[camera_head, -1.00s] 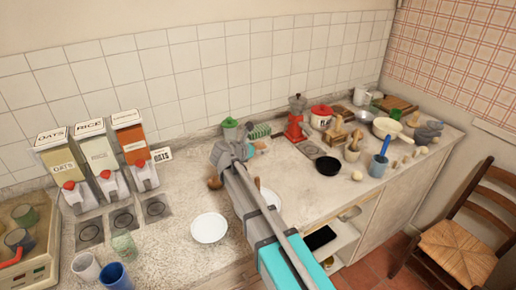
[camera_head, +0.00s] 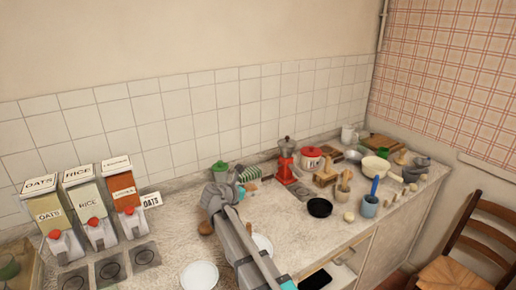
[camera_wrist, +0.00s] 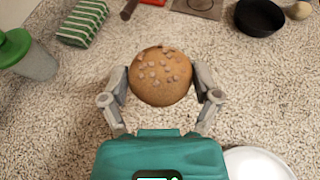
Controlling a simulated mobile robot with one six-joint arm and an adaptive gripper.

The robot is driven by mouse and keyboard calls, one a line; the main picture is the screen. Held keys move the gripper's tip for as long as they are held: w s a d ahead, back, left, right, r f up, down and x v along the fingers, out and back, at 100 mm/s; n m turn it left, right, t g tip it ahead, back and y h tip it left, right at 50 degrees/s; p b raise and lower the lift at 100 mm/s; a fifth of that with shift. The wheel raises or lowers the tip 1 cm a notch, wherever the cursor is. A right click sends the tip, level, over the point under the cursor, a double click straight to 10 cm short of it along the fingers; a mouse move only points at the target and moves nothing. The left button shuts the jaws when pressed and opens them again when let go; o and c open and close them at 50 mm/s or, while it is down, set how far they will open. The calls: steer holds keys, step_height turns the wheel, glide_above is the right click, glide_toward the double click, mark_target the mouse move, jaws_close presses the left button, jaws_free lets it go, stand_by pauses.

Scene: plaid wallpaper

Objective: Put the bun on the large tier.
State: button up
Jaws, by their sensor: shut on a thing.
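The bun (camera_wrist: 160,75) is round and golden brown, with pale bits on top. In the wrist view my gripper (camera_wrist: 161,94) is shut on it, a finger at each side. In the head view my gripper (camera_head: 217,194) is over the counter in front of the green-lidded cup, and I cannot make out the bun there. A white round plate (camera_head: 199,275) lies at the lower middle. A second white plate (camera_head: 263,244) is partly hidden behind my arm and also shows in the wrist view (camera_wrist: 258,164). I cannot tell which is the large tier.
A green-lidded cup (camera_head: 220,171) and green striped cloth (camera_head: 248,174) stand behind my gripper. A brown object (camera_head: 205,228) lies left of my arm. A black pan (camera_head: 320,208) and red grinder (camera_head: 286,168) are to the right. Dispensers (camera_head: 92,210) stand at the left.

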mark_target(248, 186)
steer(key=shift+r, duration=0.25)
step_height(248, 186, up, 17)
steer(key=p, duration=1.7)
